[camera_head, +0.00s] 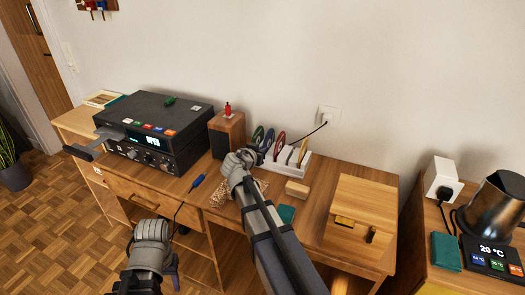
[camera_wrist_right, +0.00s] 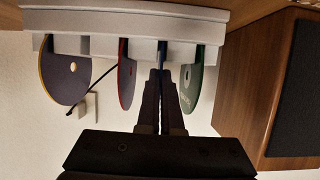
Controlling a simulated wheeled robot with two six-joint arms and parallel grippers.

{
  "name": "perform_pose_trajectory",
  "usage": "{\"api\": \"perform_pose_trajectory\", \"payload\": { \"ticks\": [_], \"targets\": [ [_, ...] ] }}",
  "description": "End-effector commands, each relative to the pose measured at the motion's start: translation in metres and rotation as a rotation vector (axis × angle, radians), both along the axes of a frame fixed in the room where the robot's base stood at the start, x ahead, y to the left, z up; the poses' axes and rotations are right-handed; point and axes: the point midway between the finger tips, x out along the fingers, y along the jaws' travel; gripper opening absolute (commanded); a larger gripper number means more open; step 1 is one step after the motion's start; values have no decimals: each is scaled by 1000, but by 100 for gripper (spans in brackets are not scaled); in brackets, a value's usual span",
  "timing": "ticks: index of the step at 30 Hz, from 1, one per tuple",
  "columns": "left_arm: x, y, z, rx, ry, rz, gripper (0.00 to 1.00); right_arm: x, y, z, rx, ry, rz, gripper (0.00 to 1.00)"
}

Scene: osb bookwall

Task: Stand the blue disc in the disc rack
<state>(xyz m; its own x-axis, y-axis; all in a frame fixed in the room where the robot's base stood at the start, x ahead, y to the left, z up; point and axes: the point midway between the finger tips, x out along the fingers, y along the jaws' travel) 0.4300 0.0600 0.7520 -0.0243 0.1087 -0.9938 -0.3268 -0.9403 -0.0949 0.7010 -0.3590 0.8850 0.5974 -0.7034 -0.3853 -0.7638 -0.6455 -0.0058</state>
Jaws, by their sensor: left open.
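The blue disc (camera_head: 269,140) stands on edge at the white disc rack (camera_head: 297,165), between the green disc (camera_head: 258,134) and the red disc (camera_head: 279,146). In the right wrist view the blue disc (camera_wrist_right: 164,72) is seen edge-on between the fingers of my right gripper (camera_wrist_right: 162,88). Its rim reaches a gap between the rack's dividers (camera_wrist_right: 150,45); I cannot tell how deep it sits. My right gripper also shows in the head view (camera_head: 250,156), by the rack's left end. My left gripper (camera_head: 152,232) is open, low at the left, away from the rack.
A yellow-edged disc (camera_wrist_right: 65,70) stands further along the rack. A wooden speaker box (camera_head: 227,135) is close to the rack's left. A black device (camera_head: 155,130) is further left. A wooden block (camera_head: 297,188) and wooden box (camera_head: 360,215) are to the right.

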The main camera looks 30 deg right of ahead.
Motion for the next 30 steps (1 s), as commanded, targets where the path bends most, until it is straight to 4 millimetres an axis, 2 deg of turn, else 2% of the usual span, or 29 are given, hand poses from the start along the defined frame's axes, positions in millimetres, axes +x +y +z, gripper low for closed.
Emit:
{"api": "perform_pose_trajectory", "payload": {
  "ticks": [4,14,23,30],
  "targets": [
    [0,0,0,0,0,0,50,0,0,0,0,0,0,0],
    [0,0,0,0,0,0,50,0,0,0,0,0,0,37],
    [0,0,2,0,0,0,50,-2,2,2,0,0,0,37],
    [0,0,18,0,0,0,50,-25,28,18,-1,1,3,37]
  ]
}}
